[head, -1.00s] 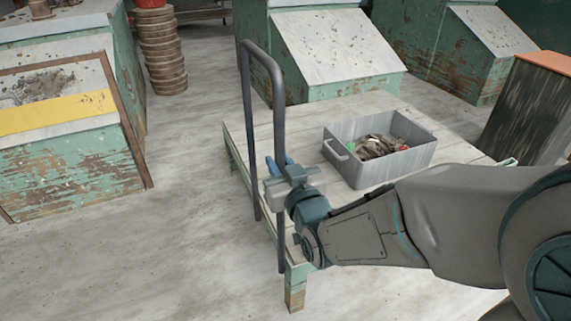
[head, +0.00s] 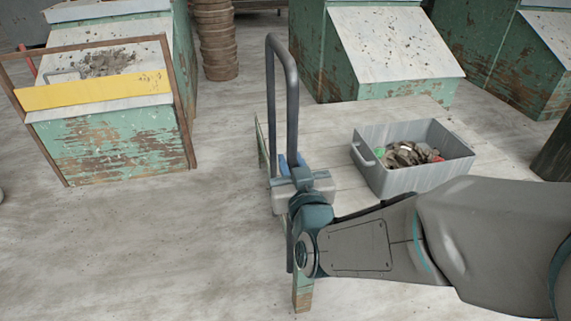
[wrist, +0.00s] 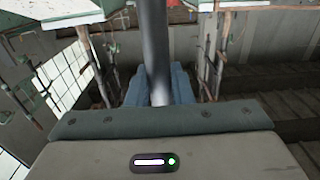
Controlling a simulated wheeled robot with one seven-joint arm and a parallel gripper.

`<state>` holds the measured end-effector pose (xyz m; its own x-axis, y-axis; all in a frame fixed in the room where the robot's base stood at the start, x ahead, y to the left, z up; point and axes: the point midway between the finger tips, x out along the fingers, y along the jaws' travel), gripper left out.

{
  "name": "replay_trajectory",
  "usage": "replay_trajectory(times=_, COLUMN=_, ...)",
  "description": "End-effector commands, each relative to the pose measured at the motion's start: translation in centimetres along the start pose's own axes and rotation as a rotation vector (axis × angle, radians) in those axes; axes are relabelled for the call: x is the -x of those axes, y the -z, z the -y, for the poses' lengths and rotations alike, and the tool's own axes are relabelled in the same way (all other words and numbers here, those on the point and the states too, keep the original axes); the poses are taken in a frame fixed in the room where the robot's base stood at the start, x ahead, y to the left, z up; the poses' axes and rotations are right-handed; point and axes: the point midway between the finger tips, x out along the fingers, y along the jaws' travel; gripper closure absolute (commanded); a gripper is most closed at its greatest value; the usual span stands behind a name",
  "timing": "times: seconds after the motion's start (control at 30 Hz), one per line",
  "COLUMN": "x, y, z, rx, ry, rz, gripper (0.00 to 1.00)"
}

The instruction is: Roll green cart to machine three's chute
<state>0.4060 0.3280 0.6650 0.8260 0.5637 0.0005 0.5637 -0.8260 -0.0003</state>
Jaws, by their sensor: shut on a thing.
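The cart (head: 330,135) has a pale plank deck, worn green edges and a dark metal push handle (head: 292,95) at its left end. A grey bin (head: 425,178) holding clay scraps stands on the deck. My gripper (head: 287,165) is shut on the handle's near upright; the wrist view shows the dark bar (wrist: 156,50) between the blue fingers. Several green machines stand around, each with a sloped pale face; I see no number on them. My arm hides the cart's near right part.
A green machine (head: 110,140) with a yellow strip and brown frame stands at left. Another green machine (head: 395,50) stands close behind the cart. A stack of brown discs (head: 215,40) is at the back. The floor at the front left is clear.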

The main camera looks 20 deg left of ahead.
Motion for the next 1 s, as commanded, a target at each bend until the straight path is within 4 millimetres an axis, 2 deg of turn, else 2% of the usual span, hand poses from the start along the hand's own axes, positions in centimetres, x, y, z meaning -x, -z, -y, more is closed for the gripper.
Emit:
replay_trajectory(times=0.17, x=0.0, y=0.0, z=1.5, rx=-0.001, ry=0.009, rz=0.000, gripper=1.00)
replay_trajectory(times=0.57, x=0.0, y=0.0, z=1.9, rx=0.000, ry=0.007, rz=0.000, gripper=1.00)
replay_trajectory(times=1.0, x=0.1, y=0.1, z=7.0, rx=-0.001, ry=0.022, rz=-0.002, gripper=1.00)
